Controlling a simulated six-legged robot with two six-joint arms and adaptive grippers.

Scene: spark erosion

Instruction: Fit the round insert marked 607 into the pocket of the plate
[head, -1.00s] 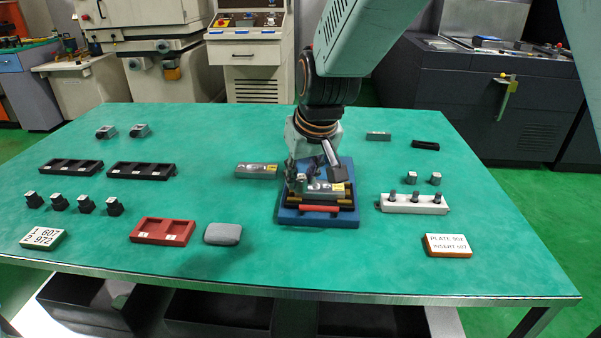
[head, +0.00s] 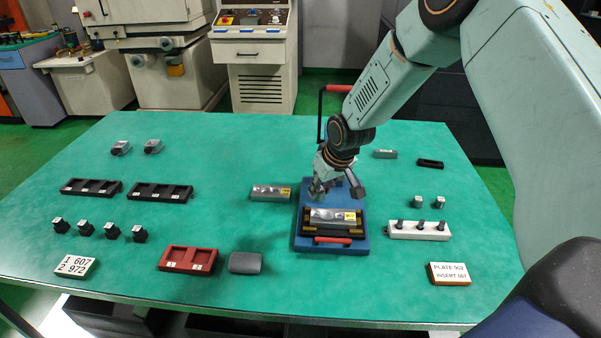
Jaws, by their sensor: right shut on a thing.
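My right gripper (head: 322,189) points down at the back left edge of the plate, close above the fixture. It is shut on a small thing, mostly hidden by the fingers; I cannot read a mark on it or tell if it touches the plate. The pocket cannot be made out. A sign (head: 450,273) reads plate 902, insert 607. A card (head: 75,266) lists 1 607 and 2 972. My left gripper is out of view.
A red two-slot tray (head: 188,248) and a grey pad (head: 246,263) lie front left. A similar metal block (head: 271,193) lies left of the base. A white peg holder (head: 420,236) stands to the right. A red-topped handle (head: 337,88) rises behind the gripper.

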